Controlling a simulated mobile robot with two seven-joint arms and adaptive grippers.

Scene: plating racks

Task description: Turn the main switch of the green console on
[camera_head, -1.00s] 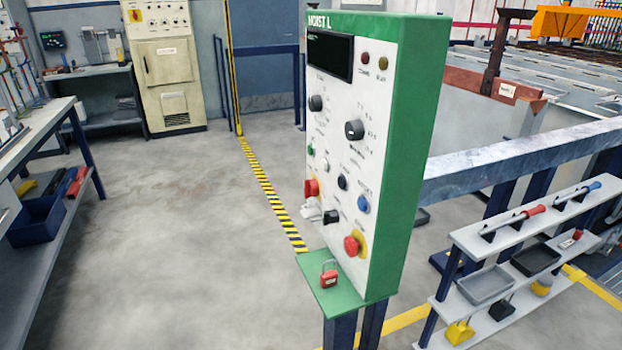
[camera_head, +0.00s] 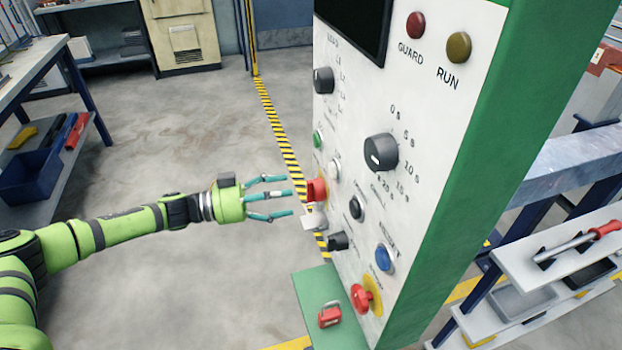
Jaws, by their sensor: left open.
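The green console (camera_head: 535,120) stands at the right of the head view, with a white front panel that carries knobs and buttons. A red switch handle (camera_head: 317,190) sits at the panel's left edge; a white tag-like piece (camera_head: 314,219) is just below it. I cannot read a label that names it the main switch. My left gripper (camera_head: 292,196) is open and empty. Its teal fingers point right at the red handle, with the tips close to it; I cannot tell whether they touch. My right gripper is not in view.
A red padlock (camera_head: 330,315) lies on the console's green shelf (camera_head: 312,285). A red stop button (camera_head: 365,297) and blue button (camera_head: 385,258) stick out of the panel. A tool rack (camera_head: 560,270) stands at the right.

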